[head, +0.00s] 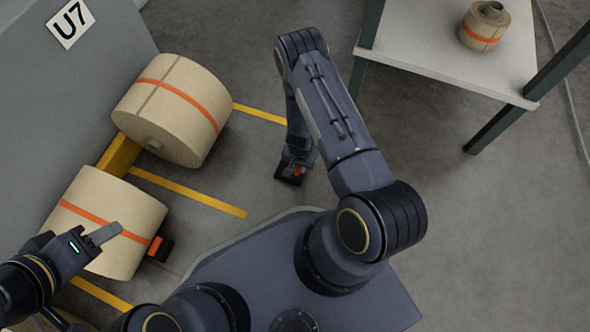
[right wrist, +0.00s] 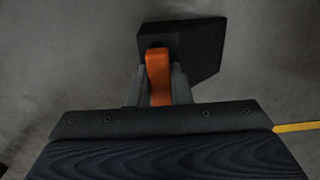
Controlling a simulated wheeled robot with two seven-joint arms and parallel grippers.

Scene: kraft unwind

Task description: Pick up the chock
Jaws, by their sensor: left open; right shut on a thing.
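A black wedge-shaped chock (right wrist: 190,48) with an orange handle (right wrist: 158,75) is in my right gripper (right wrist: 160,88), whose two fingers are shut on the handle. In the head view this chock (head: 287,179) shows below my right gripper (head: 294,164), partly hidden by it; I cannot tell whether it touches the floor. A second chock (head: 160,248), black with orange, lies against the right side of the lower paper roll (head: 125,215). My left gripper (head: 103,235) is open and empty, in front of that roll in the picture.
Another big kraft roll (head: 180,105) with an orange band lies above the lower one, beside a grey cabinet (head: 70,100) marked U7. Yellow lines (head: 190,192) mark the floor. A table (head: 430,50) with a small roll (head: 484,27) stands upper right. Floor right of centre is clear.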

